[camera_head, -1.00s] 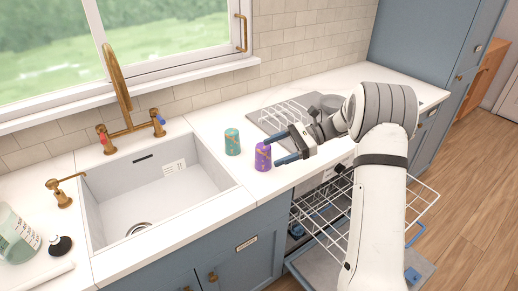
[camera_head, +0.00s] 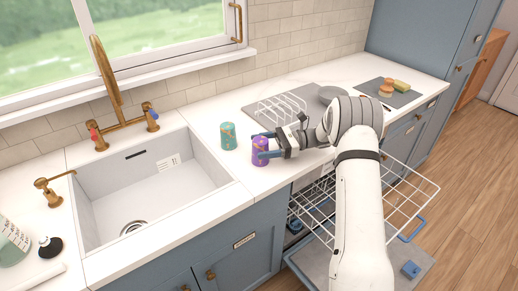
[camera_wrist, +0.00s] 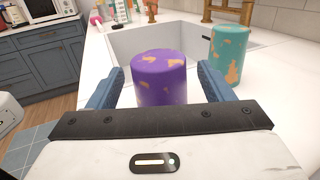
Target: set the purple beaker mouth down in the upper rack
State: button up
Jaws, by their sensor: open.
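The purple beaker (camera_head: 260,151) with orange patches stands on the white counter to the right of the sink. Its closed end seems to face up, as the wrist view shows a solid purple top on the beaker (camera_wrist: 160,80). My gripper (camera_head: 265,147) is open, with one blue finger on each side of the beaker; in the wrist view the gripper (camera_wrist: 160,88) shows small gaps beside it. The upper rack (camera_head: 412,185), a white wire basket, is pulled out of the dishwasher below the counter, partly hidden by my arm.
A teal beaker (camera_head: 228,136) stands close behind the purple one, also in the wrist view (camera_wrist: 230,55). The sink (camera_head: 150,190) lies left. A wire drying rack on a grey mat (camera_head: 268,118) and a board with food (camera_head: 390,92) are farther along the counter.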

jog(key=a, duration=0.2)
jog(key=shift+s+a, duration=0.25)
jog(key=shift+a, duration=0.1)
jog(key=c, duration=1)
notch_tip(320, 180, up, 9)
jog(key=shift+r, duration=0.1)
jog(key=shift+c, duration=0.2)
notch_tip(320, 180, up, 9)
jog(key=p, duration=0.6)
